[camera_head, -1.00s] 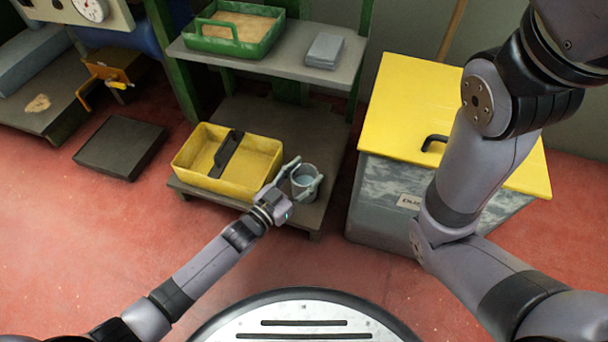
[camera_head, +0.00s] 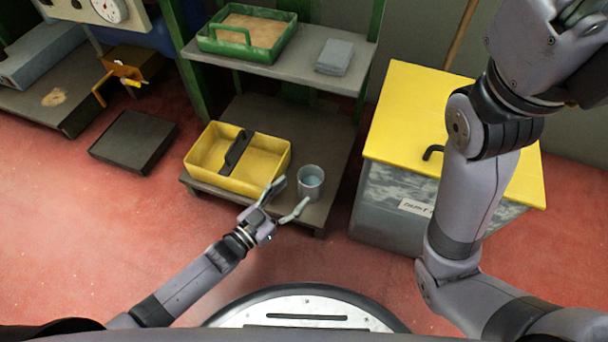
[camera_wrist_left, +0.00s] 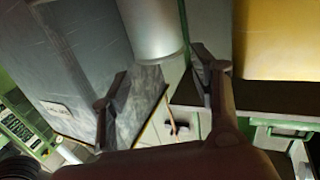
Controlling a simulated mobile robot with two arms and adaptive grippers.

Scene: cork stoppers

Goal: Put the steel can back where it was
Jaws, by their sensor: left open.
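The steel can (camera_head: 310,183) stands upright on the lower shelf (camera_head: 325,150), just right of the yellow tote (camera_head: 262,175). My left gripper (camera_head: 287,198) is open, empty and apart from the can, short of it on the near side. In the left wrist view the can (camera_wrist_left: 152,30) shows beyond the spread fingers (camera_wrist_left: 160,75) and is cut off by the top edge. My right arm rises at the right of the head view; its fingers are out of frame.
A yellow-lidded grey bin (camera_head: 440,130) stands right of the shelf. The upper shelf (camera_head: 290,66) bears a green tray (camera_head: 250,45) and a grey stack (camera_head: 334,56). A dark flat box (camera_head: 133,140) lies on the red floor at left.

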